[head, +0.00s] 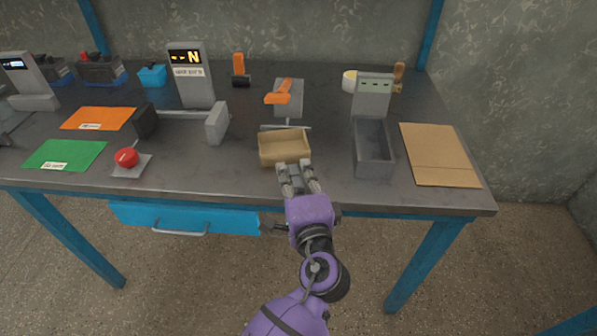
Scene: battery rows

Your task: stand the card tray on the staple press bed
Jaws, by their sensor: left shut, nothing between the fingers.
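The card tray looks to be the open tan tray (284,152) near the table's front edge, in the middle of the head view. My left gripper (298,176) is at its near side, fingers pointing at its near wall. It is shut with nothing held; whether it touches the tray I cannot tell. Behind the tray is a grey device with an orange lever (281,93), perhaps the staple press; its flat grey plate (291,108) looks bare apart from the lever. No label names it. My right gripper is out of view.
Right of the tray stands a grey trough with a display post (373,98), then a brown cardboard sheet (440,155). Left are a scale-like post (191,80), a clamp block (217,123), a red button (126,157), and green (65,154) and orange (98,118) mats.

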